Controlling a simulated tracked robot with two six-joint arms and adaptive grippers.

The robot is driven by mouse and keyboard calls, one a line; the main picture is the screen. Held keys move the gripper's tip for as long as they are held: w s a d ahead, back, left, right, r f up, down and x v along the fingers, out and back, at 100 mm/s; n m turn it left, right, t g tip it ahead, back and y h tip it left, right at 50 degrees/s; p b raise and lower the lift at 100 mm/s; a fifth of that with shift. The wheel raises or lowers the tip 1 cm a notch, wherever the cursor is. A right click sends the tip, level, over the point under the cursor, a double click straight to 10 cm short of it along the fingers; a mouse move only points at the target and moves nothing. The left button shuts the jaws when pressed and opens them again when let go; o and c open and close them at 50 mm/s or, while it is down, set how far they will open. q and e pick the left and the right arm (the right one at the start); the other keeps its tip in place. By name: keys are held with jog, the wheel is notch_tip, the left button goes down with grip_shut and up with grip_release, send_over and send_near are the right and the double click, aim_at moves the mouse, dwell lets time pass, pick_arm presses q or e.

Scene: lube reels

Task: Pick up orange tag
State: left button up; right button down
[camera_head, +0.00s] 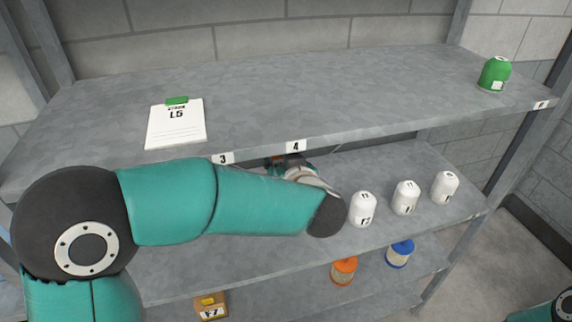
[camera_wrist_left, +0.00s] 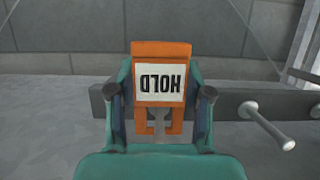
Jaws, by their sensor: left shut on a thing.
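The orange tag (camera_wrist_left: 161,50) shows in the left wrist view, with a white panel reading HOLD upside down. My left gripper (camera_wrist_left: 160,110) is shut on its lower part, with one finger on each side. A grey rail lies behind the tag; I cannot tell whether the tag touches it. In the head view my left arm reaches over the middle shelf, and the left gripper (camera_head: 290,165) is partly hidden under the upper shelf's front edge. The tag cannot be made out clearly there. My right gripper is not in view.
The upper shelf (camera_head: 300,95) holds a clipboard (camera_head: 176,125) and a green container (camera_head: 494,75). White bottles (camera_head: 405,198) stand on the middle shelf, right of my arm. Orange-topped (camera_head: 344,270) and blue-topped (camera_head: 400,254) jars sit lower. A metal peg (camera_wrist_left: 265,125) sticks out from the rail.

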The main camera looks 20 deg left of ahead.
pick_arm(q)
jog(key=shift+r, duration=0.1)
jog(key=shift+r, duration=0.2)
jog(key=s+d+b, duration=0.2)
jog(key=s+d, duration=0.8)
jog(key=s, duration=0.5)
jog(key=shift+b, duration=0.3)
jog(key=a+r+n+g+y+p, duration=0.1)
jog(key=a+n+g+y+p, duration=0.15)
jog(key=a+p, duration=0.75)
jog(key=w+a+f+b, duration=0.1)
jog(key=w+a+b, duration=0.5)
jog(key=w+a, duration=0.2)
jog(key=shift+a+f, duration=0.2)
jog(key=shift+a, duration=0.8)
jog(key=shift+w+n+y, duration=0.1)
jog(key=shift+n+y, duration=0.15)
jog(key=shift+n, duration=0.1)
